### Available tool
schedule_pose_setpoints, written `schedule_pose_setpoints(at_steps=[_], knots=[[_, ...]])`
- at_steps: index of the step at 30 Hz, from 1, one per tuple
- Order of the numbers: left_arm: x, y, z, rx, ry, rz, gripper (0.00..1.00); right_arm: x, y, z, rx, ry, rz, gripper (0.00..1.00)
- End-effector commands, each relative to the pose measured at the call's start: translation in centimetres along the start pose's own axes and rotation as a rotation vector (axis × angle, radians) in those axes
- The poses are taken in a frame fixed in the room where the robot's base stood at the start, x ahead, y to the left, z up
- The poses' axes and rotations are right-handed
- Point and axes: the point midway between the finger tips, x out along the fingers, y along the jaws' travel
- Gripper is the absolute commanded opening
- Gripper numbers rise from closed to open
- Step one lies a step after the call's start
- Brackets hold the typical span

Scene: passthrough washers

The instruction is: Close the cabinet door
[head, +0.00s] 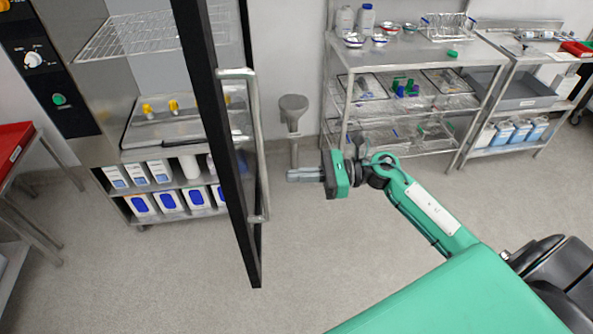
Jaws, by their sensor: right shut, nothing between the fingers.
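The cabinet door (211,110) is a dark-framed glass door with a long silver handle (258,150). It stands swung open, seen nearly edge-on, in front of the steel cabinet (120,60). The cabinet's inside shows a wire rack (135,33) at the upper left. My right gripper (290,175) is shut and empty, to the right of the door handle and pointing left toward it. A small gap shows between its fingertips and the handle in the picture. My left gripper is not in view.
Below the cabinet, a shelf stand (180,183) holds white and blue boxes. A steel rack (420,50) with bottles, bowls and trays stands at the back right, beside another shelf unit (520,100). A red-topped table (12,140) is at far left. The floor (190,285) in front is clear.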

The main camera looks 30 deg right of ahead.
Motion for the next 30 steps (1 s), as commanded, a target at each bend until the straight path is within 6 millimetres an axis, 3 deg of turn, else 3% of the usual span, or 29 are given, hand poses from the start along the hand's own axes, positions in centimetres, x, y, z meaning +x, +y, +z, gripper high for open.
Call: schedule_pose_setpoints(at_steps=[1,9,15,21,30], knots=[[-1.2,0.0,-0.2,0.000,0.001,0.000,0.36,1.1,0.0,0.8,0.002,-0.005,0.001,0.00],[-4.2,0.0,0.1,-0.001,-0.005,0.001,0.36,6.6,0.0,0.7,0.005,-0.005,-0.001,0.00],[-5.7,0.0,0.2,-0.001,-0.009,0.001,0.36,9.2,0.0,0.4,0.006,-0.003,-0.002,0.00],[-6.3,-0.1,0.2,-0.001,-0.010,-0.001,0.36,10.4,0.0,0.2,0.004,-0.002,-0.002,0.00],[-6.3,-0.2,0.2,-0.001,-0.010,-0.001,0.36,10.6,0.0,0.0,0.004,-0.001,-0.001,0.00]])
